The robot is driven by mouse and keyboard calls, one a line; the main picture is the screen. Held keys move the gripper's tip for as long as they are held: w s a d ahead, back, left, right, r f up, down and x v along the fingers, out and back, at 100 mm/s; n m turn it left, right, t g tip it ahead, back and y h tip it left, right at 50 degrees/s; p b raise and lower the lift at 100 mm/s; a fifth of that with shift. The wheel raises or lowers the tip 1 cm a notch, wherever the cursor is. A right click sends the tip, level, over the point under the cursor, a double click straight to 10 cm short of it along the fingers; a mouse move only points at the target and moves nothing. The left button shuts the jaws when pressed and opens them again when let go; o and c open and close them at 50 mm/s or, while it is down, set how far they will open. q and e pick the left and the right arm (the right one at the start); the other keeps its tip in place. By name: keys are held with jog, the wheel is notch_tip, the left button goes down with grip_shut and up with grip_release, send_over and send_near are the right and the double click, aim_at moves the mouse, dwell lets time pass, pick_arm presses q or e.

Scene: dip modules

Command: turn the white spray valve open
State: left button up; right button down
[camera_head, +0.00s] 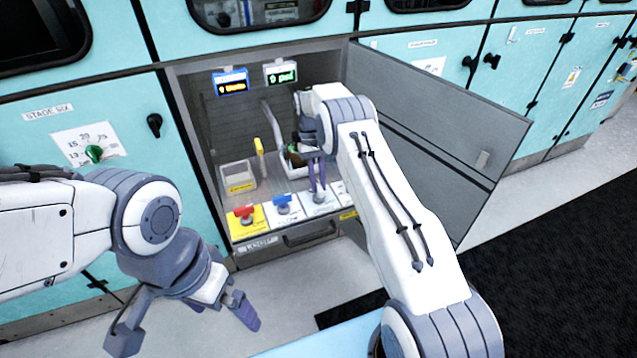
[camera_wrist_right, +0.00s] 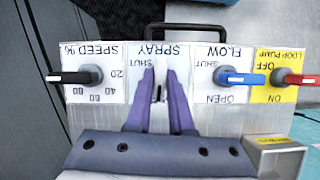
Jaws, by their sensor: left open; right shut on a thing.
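The spray valve's plate (camera_wrist_right: 161,50), labelled SPRAY and SHUT, lies on the panel between the SPEED plate and the FLOW plate. It is also seen in the head view (camera_head: 316,207). My right gripper (camera_head: 318,188) points down at this plate, and its purple fingers (camera_wrist_right: 160,74) are shut around the valve. My left gripper (camera_head: 188,322) is open and empty, low at the left, away from the panel.
The blue FLOW handle (camera_wrist_right: 240,79) is close beside the right fingers; the red LOOP PUMP handle (camera_wrist_right: 296,79) is beyond it. A black SPEED handle (camera_wrist_right: 74,76) is on the other side. The open grey door (camera_head: 430,130) stands right of my right arm.

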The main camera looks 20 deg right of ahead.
jog(key=shift+n, duration=0.5)
jog(key=c, duration=0.8)
grip_release()
jog(key=shift+r, duration=0.1)
